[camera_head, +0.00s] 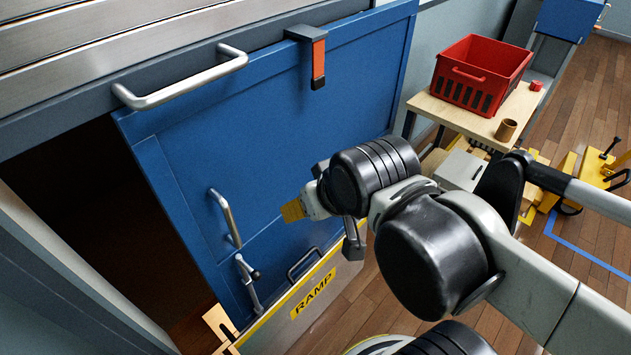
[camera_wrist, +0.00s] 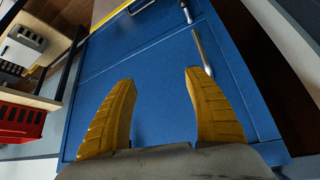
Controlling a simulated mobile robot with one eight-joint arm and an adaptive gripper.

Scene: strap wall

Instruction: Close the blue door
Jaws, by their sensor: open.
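The blue door (camera_head: 275,135) stands open in the head view, with a dark opening (camera_head: 75,205) at its left edge. In the wrist view the blue door (camera_wrist: 155,55) fills the middle, with the bar handle (camera_wrist: 203,52) beyond the right finger. My gripper (camera_head: 293,211) is in front of the door, right of the handle. Its two yellow fingers are spread and empty in the wrist view (camera_wrist: 160,80). Contact with the door cannot be told.
A ramp board (camera_head: 310,295) stands along the door's lower edge. A grey shutter with a long handle (camera_head: 182,80) is above. An orange strap (camera_head: 318,62) hangs at the door's top. A table with a red crate (camera_head: 480,72) stands at right. Wooden floor shows beyond.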

